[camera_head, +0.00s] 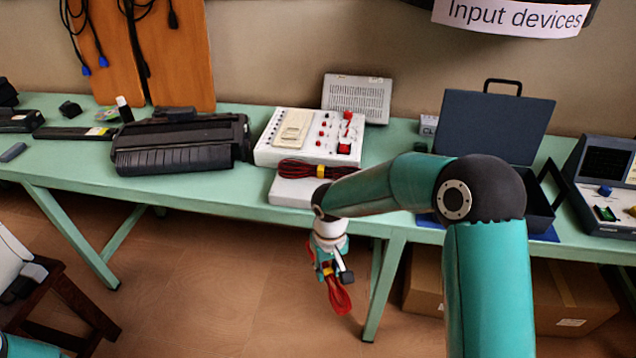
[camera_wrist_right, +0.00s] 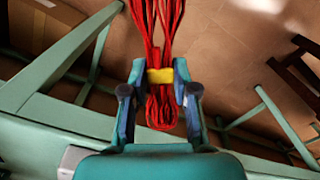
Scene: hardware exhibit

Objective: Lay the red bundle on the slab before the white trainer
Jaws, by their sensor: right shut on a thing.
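My right gripper (camera_head: 329,270) hangs in front of the table, below its top, shut on the red bundle (camera_head: 340,297). In the right wrist view the red bundle (camera_wrist_right: 158,110) has a yellow band at the fingers (camera_wrist_right: 160,78), with its loops on both sides of the band. The white trainer (camera_head: 265,155), with red knobs and a beige panel, stands on the table. The pale slab (camera_head: 288,190) lies before it at the table's front edge, its right part hidden by my right arm. A dark and red cable bundle (camera_head: 300,169) lies on the slab. My left gripper is not seen.
The green table (camera_head: 75,162) also carries a black printer-like machine (camera_head: 185,150) to the left and a dark open case (camera_head: 490,125) to the right. A grey box (camera_head: 357,98) stands behind the trainer. A cardboard box (camera_head: 575,300) is under the table.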

